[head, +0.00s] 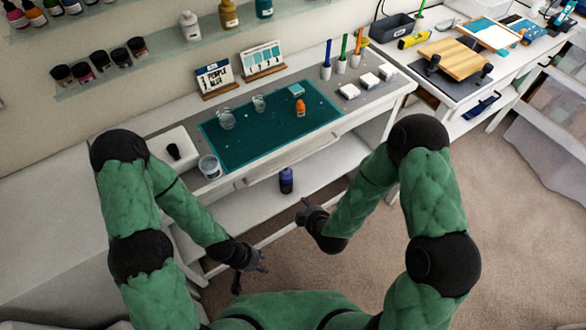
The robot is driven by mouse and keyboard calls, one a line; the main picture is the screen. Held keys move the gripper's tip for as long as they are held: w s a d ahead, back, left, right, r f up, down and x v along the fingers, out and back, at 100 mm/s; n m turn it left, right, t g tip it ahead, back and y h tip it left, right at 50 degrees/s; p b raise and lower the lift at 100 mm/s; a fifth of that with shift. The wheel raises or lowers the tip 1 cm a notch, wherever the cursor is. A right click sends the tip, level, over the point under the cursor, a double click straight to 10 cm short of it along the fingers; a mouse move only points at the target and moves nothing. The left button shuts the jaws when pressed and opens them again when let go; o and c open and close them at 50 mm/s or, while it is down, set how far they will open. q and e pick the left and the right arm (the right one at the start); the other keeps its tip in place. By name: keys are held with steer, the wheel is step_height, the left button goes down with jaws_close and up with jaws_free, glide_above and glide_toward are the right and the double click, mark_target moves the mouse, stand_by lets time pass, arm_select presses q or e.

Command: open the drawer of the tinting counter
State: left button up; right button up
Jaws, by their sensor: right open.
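The tinting counter (374,103) is the white counter with a teal mat, along the wall ahead of me. Its pale drawer front (318,146) is under the front edge and looks shut; my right arm stands close to its right part in the picture. My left gripper (251,275) is low in front of the counter, fingers apart and empty. My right gripper (307,211) is open and empty, below and in front of the drawer, apart from it.
A clear tub (210,167) stands at the counter's left front. A dark blue bottle (286,180) stands on the lower shelf (225,208). Another bench (470,105) is at right; carpet (520,235) is clear.

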mark_target(293, 163)
steer(key=w+a+r+n+t+b, duration=0.3)
steer(key=w+r+n+t+b, duration=0.1)
steer(key=r+n+t, duration=0.4)
steer(key=shift+n+g, duration=0.7)
steer(key=b+x, duration=0.1)
steer(key=x, duration=0.4)
steer(key=b+x, duration=0.1)
steer(key=x, duration=0.4)
steer(key=shift+w+d+f, duration=0.1)
steer(key=shift+d, duration=0.1)
jaws_close()
